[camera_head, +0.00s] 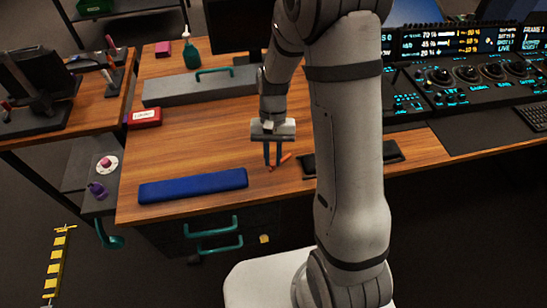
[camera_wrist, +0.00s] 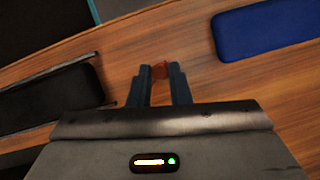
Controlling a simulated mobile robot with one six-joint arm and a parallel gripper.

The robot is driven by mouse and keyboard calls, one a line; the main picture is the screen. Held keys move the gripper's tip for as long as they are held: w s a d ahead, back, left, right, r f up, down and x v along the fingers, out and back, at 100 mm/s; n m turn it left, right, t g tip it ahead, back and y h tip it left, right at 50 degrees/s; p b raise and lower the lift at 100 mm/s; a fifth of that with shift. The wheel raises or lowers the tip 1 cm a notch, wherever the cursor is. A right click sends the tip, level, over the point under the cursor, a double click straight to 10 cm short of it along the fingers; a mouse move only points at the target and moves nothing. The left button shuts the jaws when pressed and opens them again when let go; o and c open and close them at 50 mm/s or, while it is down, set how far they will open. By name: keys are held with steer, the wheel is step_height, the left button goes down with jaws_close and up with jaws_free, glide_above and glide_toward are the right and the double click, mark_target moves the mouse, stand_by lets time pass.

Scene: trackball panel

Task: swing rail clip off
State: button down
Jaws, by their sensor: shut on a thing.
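My gripper (camera_head: 273,164) points down at the front of the wooden desk, left of a dark tray-like piece. It is shut on a small orange-red piece (camera_head: 286,157), likely the rail clip. In the wrist view the orange-red piece (camera_wrist: 160,70) shows between the fingertips of my gripper (camera_wrist: 159,75), with wood behind it. Most of it is hidden by the fingers, so its full shape and any attachment cannot be told.
A blue pad (camera_head: 193,186) lies left of my gripper. The dark tray-like piece (camera_head: 391,151) lies to the right, partly behind my arm. A long grey box (camera_head: 190,88) with a teal handle stands behind. A red box (camera_head: 145,117) is farther left. Bare wood lies between them.

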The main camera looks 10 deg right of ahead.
steer(key=shift+w+a+m+t+y+p, duration=0.1)
steer(key=shift+w+m+t+y+p, duration=0.2)
steer(key=shift+w+m, duration=0.55)
steer(key=shift+w+a+m+t+y, duration=0.1)
steer(key=shift+w+m+y, duration=0.35)
steer(key=shift+m, duration=0.8)
steer(key=c, duration=1.3)
jaws_free()
steer(key=shift+c, duration=0.2)
steer(key=v, duration=0.7)
steer(key=shift+r, duration=0.35)
steer(key=shift+w+d, duration=0.1)
steer(key=shift+w, duration=0.05)
